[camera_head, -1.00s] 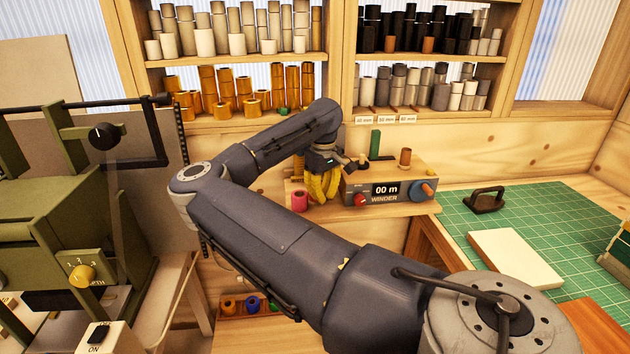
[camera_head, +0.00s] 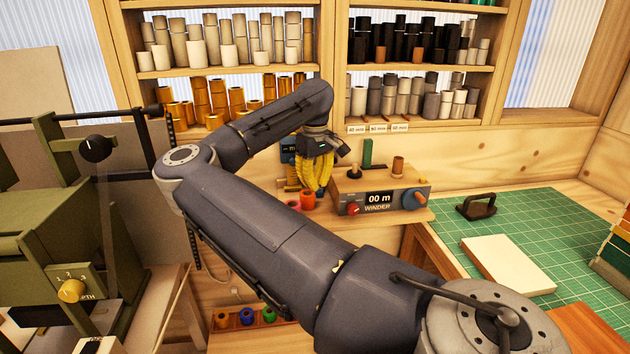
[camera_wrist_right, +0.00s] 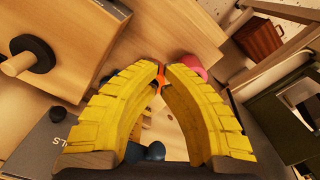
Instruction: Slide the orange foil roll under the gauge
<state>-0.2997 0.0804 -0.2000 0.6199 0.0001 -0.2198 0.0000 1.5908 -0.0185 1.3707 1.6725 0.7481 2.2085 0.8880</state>
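The orange foil roll (camera_head: 308,199) stands on the wooden shelf at my right gripper's fingertips, beside a pink-red roll (camera_head: 293,204). My right gripper (camera_head: 320,192) points down with its yellow fingers drawn together. In the right wrist view, the fingertips (camera_wrist_right: 163,66) nearly meet, and a sliver of the orange roll (camera_wrist_right: 160,82) shows between them; whether they touch it is unclear. The pink roll (camera_wrist_right: 196,70) is behind the right finger. A dark blue box with a small display, apparently the gauge (camera_head: 288,152), is partly hidden behind my wrist. My left gripper is not seen.
The winder (camera_head: 382,198) stands just right of the gripper. Left of my arm is a green machine (camera_head: 45,225). A low tray with coloured rolls (camera_head: 246,317) is below the shelf. A green cutting mat (camera_head: 540,235) is at right.

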